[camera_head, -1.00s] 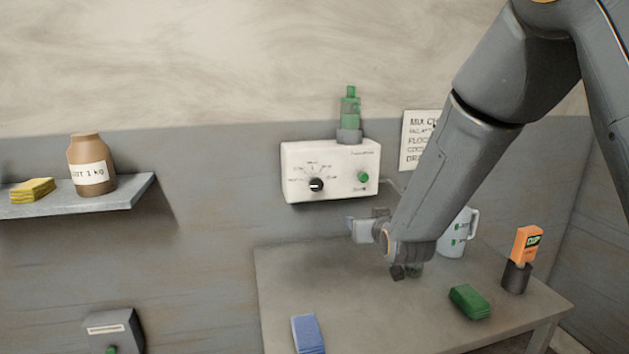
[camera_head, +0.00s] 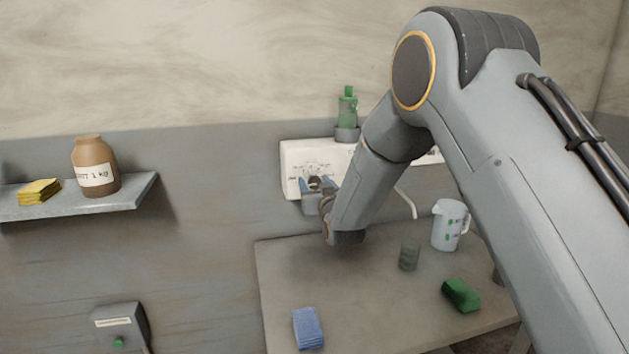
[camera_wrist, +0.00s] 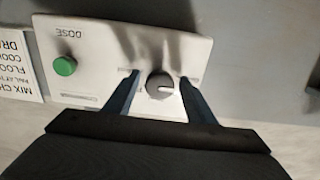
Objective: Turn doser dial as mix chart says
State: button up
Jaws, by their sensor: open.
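The white doser box (camera_head: 292,155) hangs on the wall, partly hidden behind my arm. Its black dial (camera_wrist: 160,85) with a pale pointer mark shows in the wrist view, along with a green button (camera_wrist: 64,66). My gripper (camera_head: 316,190) is at the front of the doser; in the wrist view its open fingers (camera_wrist: 158,82) stand on either side of the dial. I cannot tell whether they touch it. The mix chart (camera_wrist: 18,50) shows only in part at the left of the wrist view, its text upside down and cut off.
A green bottle (camera_head: 347,108) tops the doser. A shelf (camera_head: 130,192) at left carries a brown jar (camera_head: 95,165) and yellow cloths (camera_head: 39,191).

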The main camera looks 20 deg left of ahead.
jog(key=shift+w+a, duration=0.1)
jog(key=shift+w, duration=0.05)
jog(key=c, duration=1)
